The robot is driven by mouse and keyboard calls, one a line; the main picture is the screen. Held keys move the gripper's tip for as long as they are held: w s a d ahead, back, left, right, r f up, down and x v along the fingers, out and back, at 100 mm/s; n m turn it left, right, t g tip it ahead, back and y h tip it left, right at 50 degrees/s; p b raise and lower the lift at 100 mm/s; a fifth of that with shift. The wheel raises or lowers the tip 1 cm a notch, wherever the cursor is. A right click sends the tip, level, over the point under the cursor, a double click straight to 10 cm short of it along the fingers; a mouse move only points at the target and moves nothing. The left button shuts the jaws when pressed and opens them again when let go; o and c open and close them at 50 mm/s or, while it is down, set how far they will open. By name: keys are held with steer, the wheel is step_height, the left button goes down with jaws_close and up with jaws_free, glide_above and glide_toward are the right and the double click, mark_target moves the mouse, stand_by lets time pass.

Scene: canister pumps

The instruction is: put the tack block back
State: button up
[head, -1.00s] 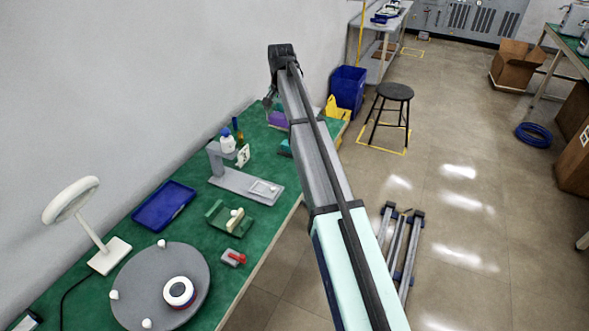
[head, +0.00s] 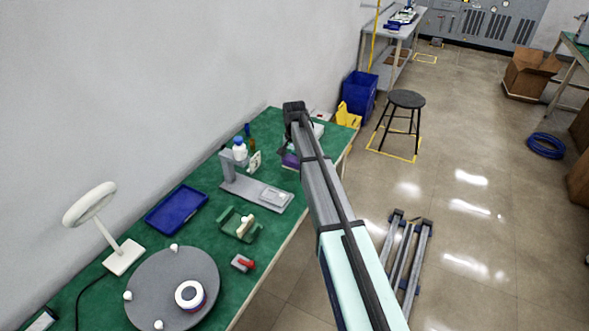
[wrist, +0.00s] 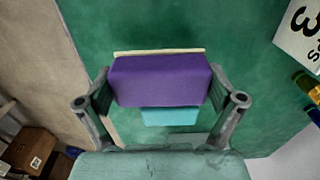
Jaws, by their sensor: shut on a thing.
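A purple block (wrist: 160,80), which I take to be the tack block, sits between the two fingers of my gripper (wrist: 160,90) in the wrist view. The fingers are shut on its two ends. A pale yellow strip (wrist: 160,52) shows along its far edge. A teal block (wrist: 170,116) shows just beyond the purple block's lower edge in the picture; I cannot tell whether they touch. In the head view the purple block (head: 289,160) shows partly beside my arm, over the far part of the green bench (head: 270,125). My arm hides most of the gripper there.
A grey stand (head: 262,193), a white bottle (head: 239,150) and a numbered white card (wrist: 302,30) are near the gripper. A blue tray (head: 176,209), a green holder (head: 240,225) and a round grey plate (head: 170,285) are nearer. The bench edge is close by.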

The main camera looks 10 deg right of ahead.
mark_target(295, 176)
steer(key=shift+f+p, duration=0.45)
steer(key=shift+f, duration=1.65)
steer(key=shift+f, duration=0.2)
steer(key=o, duration=0.8)
steer(key=shift+r, duration=0.1)
steer(key=shift+c, duration=0.2)
step_height(295, 176, up, 12)
steer(key=b, duration=0.3)
steer(key=shift+r, duration=0.15)
